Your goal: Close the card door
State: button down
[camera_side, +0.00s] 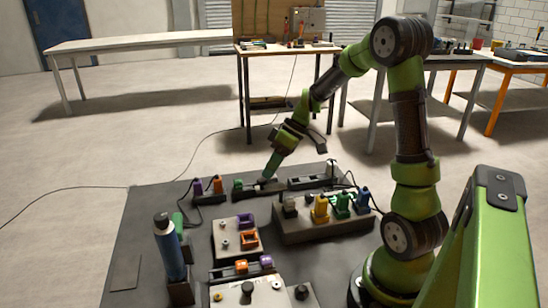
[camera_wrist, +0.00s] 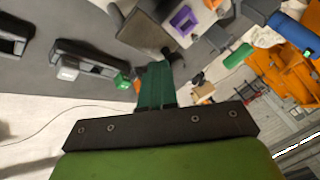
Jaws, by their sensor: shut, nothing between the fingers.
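My gripper (camera_side: 268,177) reaches down to the back part of the dark work board (camera_side: 130,245). Its green fingers are together and empty in the wrist view (camera_wrist: 157,72). In the side view the fingertips are just above or at a low dark fixture (camera_side: 263,188) with a green part (camera_side: 238,184) to their left. In the wrist view a green part (camera_wrist: 122,80) lies just left of the fingertips. I cannot tell for sure which part is the card door, or whether it stands open. The fingers hide what is directly behind them.
A long black fixture (camera_side: 308,182) lies right of my gripper. A dark block with several coloured plugs (camera_side: 325,230) stands nearer. Panels with purple and orange parts (camera_side: 238,238) and a blue bottle (camera_side: 168,245) are in front. The board's front left is clear.

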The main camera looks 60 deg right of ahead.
aim_at(278, 190)
jog(key=shift+a, duration=0.1)
jog(key=n, duration=0.1)
jog(key=n+g, duration=0.2)
jog(key=shift+s+a+n+y, duration=0.25)
jog(key=shift+a+n+y, duration=0.1)
jog(key=shift+n+y, duration=0.05)
jog(key=n+g, duration=0.2)
jog(key=n, duration=0.1)
jog(key=s+n+g, duration=0.1)
jog(key=shift+a+n, duration=0.3)
jog(key=shift+n, duration=0.1)
jog(key=n+g, duration=0.1)
jog(key=n, duration=0.1)
jog(key=s+n+g, duration=0.1)
jog(key=n, duration=0.1)
jog(key=shift+a+h, duration=0.1)
jog(key=shift+h, duration=0.3)
jog(key=shift+s, duration=0.2)
jog(key=shift+s+a, duration=0.15)
jog(key=shift+s, duration=0.1)
dwell(0.9)
